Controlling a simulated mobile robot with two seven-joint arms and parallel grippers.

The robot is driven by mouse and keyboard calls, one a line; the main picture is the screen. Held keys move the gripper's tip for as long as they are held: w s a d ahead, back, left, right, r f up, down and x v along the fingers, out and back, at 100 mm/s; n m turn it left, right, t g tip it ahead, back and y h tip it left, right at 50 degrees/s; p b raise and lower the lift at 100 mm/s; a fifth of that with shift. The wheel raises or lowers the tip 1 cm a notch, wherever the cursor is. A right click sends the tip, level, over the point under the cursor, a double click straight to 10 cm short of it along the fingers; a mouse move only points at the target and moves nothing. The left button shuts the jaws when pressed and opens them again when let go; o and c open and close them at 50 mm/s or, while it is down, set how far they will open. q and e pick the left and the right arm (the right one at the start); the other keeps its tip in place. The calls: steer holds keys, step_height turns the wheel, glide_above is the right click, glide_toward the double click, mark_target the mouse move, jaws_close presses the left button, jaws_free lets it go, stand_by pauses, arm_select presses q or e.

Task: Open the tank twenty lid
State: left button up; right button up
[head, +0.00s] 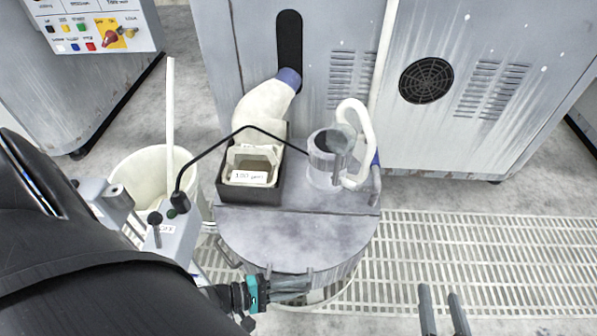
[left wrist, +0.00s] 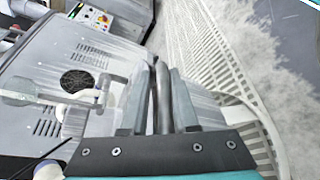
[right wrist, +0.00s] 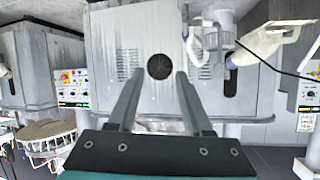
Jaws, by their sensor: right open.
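A round grey tank lid (head: 285,240) sits flat on a tank in the middle of the head view. No tank number is readable. My left gripper (head: 290,284) is at the lid's front edge. In the left wrist view a grey metal bar (left wrist: 162,95) stands between its fingers, which look closed on it; it appears to be the lid's handle.
A black box with a labelled container (head: 250,176) and a clear cylinder (head: 326,160) with a white hose stand at the tank's back. A white bucket (head: 150,165) is at left, near a thin black bent rod. Grey machine cabinets (head: 440,140) stand behind. Floor grating (head: 480,260) lies open at right.

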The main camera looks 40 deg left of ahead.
arm_select(q)
steer(key=shift+o, duration=1.4)
steer(key=v, duration=1.5)
arm_select(e)
steer(key=shift+s+d+f+g+h, duration=0.1)
steer(key=shift+d+f+g+h, duration=0.15)
steer(key=shift+d+g, duration=0.25)
arm_select(q)
steer(key=shift+a+r, duration=0.1)
arm_select(e)
steer(key=shift+a, duration=0.1)
